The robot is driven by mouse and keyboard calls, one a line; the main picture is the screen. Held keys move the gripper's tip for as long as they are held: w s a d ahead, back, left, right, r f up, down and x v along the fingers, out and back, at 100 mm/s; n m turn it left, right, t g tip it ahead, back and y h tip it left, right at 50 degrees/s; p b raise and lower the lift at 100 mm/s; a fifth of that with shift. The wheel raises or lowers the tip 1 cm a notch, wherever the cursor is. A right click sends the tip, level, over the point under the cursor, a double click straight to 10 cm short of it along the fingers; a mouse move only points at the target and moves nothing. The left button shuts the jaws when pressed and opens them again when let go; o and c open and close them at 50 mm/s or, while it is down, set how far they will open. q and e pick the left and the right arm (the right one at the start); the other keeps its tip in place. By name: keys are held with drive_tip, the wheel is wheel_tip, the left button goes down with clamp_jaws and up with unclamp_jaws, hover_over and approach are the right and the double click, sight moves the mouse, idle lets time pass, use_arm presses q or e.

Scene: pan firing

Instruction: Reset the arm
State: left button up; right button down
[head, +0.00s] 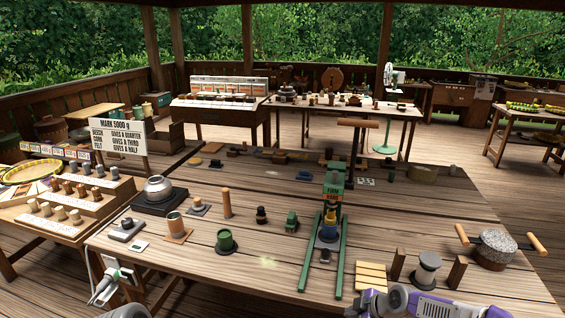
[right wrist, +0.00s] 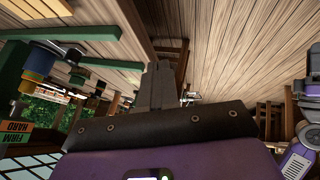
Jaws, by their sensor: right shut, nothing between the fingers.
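My right gripper shows in the right wrist view (right wrist: 156,86), its two grey fingers together with nothing between them. In the head view my purple and white right arm comes in at the lower right, and its gripper end (head: 374,300) is low at the table's front edge, right of the green press (head: 331,215). Neither gripper touches anything that I can see.
A stone drum (head: 494,249) with wooden handles stands at the right. The sign (head: 118,137) stands behind left.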

drive_tip(key=s+a+f+m+g, duration=0.1)
drive_tip(key=s+a+f+m, duration=0.4)
drive_tip(key=f, duration=0.3)
drive_tip(key=s+a+f+m+g, duration=0.2)
drive_tip(key=s+a+f+m, duration=0.25)
drive_tip(key=f, duration=0.25)
drive_tip(key=s+f+m+g, duration=0.1)
drive_tip(key=s+f+m, duration=0.2)
drive_tip(key=s, duration=0.4)
drive_tip(key=s+f+m, duration=0.4)
drive_tip(key=s+m, duration=0.1)
drive_tip(key=s, duration=0.3)
drive_tip(key=shift+a+f+m+g+h, duration=0.15)
drive_tip(key=shift+a+m+g+h, duration=0.2)
drive_tip(key=shift+a+g+h, duration=0.05)
